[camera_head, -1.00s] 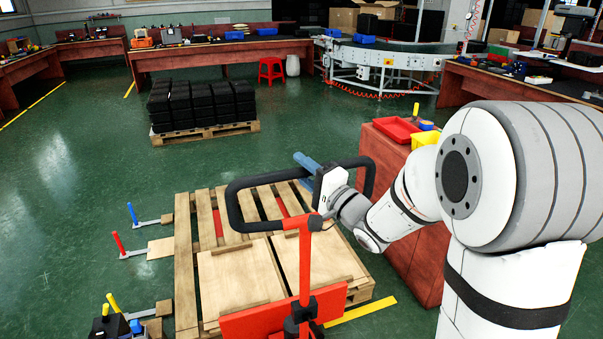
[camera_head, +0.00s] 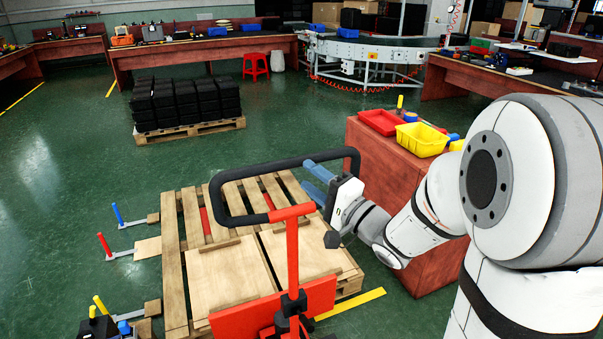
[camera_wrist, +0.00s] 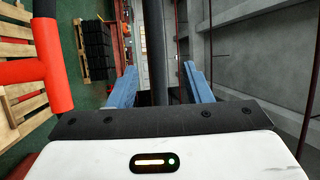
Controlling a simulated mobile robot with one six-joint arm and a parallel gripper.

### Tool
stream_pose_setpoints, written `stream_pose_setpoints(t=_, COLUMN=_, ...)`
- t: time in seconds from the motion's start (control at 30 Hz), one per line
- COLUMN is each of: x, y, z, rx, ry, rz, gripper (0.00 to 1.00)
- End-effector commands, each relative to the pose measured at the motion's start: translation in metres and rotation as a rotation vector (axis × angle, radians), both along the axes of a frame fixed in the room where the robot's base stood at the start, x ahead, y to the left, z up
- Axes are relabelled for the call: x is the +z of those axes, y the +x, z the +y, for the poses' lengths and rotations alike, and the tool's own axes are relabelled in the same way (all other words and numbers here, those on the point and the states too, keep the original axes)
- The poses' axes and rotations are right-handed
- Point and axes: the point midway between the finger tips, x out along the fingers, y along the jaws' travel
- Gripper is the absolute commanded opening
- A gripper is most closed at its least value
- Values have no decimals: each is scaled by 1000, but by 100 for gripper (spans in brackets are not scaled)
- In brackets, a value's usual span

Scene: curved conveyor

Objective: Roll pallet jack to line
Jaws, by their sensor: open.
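The pallet jack's black loop handle (camera_head: 232,210) stands on a red post (camera_head: 292,255) in the head view. My gripper (camera_head: 308,180), with blue fingers, is at the right side of the handle. In the wrist view my gripper (camera_wrist: 160,85) is open, with one finger on each side of a dark handle bar (camera_wrist: 175,40). Whether either finger touches the bar is unclear. The red post's crosspiece (camera_wrist: 35,70) is at the left there.
A red cabinet (camera_head: 375,160) with red (camera_head: 381,122) and yellow bins (camera_head: 422,139) stands right of the pallet. A pallet of black crates (camera_head: 185,105) is farther back. Lever-like posts (camera_head: 103,245) are at the left. The curved conveyor (camera_head: 365,50) is behind. Green floor is open at left.

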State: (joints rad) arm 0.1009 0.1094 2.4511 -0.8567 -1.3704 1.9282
Motion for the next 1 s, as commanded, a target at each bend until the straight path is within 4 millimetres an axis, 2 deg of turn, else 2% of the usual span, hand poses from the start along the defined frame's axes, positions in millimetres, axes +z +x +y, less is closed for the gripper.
stream_pose_setpoints(t=0.33, x=0, y=-3, z=-2, rx=2, ry=0, rz=1, gripper=45)
stream_pose_setpoints(t=0.47, x=6, y=-1, z=-1, rx=2, ry=-7, rz=22, gripper=45)
stream_pose_setpoints(t=0.7, x=25, y=9, z=4, rx=4, ry=-59, rz=177, gripper=45)
stream_pose_setpoints(t=1.0, x=25, y=13, z=7, rx=5, ry=-127, rz=347, gripper=45)
